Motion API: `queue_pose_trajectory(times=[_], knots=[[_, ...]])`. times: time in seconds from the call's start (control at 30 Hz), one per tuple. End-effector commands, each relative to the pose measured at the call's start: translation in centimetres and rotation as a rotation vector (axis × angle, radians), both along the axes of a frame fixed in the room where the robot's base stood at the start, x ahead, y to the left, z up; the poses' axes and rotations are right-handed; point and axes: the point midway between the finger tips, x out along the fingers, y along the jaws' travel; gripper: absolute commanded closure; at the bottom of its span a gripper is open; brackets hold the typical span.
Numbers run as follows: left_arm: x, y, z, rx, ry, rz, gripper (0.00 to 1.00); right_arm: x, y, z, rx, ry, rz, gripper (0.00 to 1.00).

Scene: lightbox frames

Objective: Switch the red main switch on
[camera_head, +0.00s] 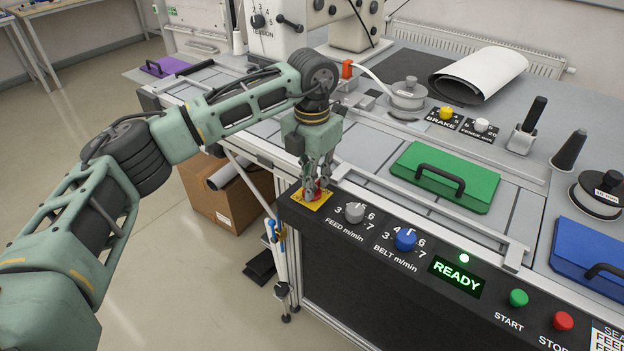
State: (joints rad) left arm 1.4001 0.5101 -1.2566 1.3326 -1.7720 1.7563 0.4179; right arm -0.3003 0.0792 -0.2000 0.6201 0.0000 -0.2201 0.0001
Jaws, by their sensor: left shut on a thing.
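The red main switch (314,195) sits on a yellow plate (312,204) at the left end of the black control panel. My left gripper (316,188) points down from above, its fingers closed around the red switch. The fingers cover much of the switch, so its exact angle cannot be told. A green display on the panel reads READY (456,276), with a lit green lamp (464,258) above it. My right gripper does not show.
Right of the switch are a grey FEED knob (354,212), a blue BELT knob (405,239), a green START button (518,298) and a red STOP button (563,321). A green lidded plate (446,176) lies on the table behind. A cardboard box (228,195) stands below on the floor.

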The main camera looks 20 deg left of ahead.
Motion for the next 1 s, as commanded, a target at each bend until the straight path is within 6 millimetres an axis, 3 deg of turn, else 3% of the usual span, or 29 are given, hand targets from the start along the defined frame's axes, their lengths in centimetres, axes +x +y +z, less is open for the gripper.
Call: queue_pose_trajectory(times=[0.13,0.17,0.37,0.77,1.0], knots=[[0.1,0.0,0.2,0.000,-0.004,-0.004,1.00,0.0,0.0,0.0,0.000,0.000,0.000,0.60],[0.1,0.0,0.2,0.000,-0.004,-0.004,0.87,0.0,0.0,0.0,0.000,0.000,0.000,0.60],[0.1,0.0,0.1,0.000,-0.003,-0.002,0.69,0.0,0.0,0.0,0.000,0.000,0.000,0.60],[0.1,0.0,0.7,0.000,-0.002,-0.001,0.69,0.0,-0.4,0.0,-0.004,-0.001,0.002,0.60],[0.1,0.0,5.0,0.000,-0.006,-0.001,0.69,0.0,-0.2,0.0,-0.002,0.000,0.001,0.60]])
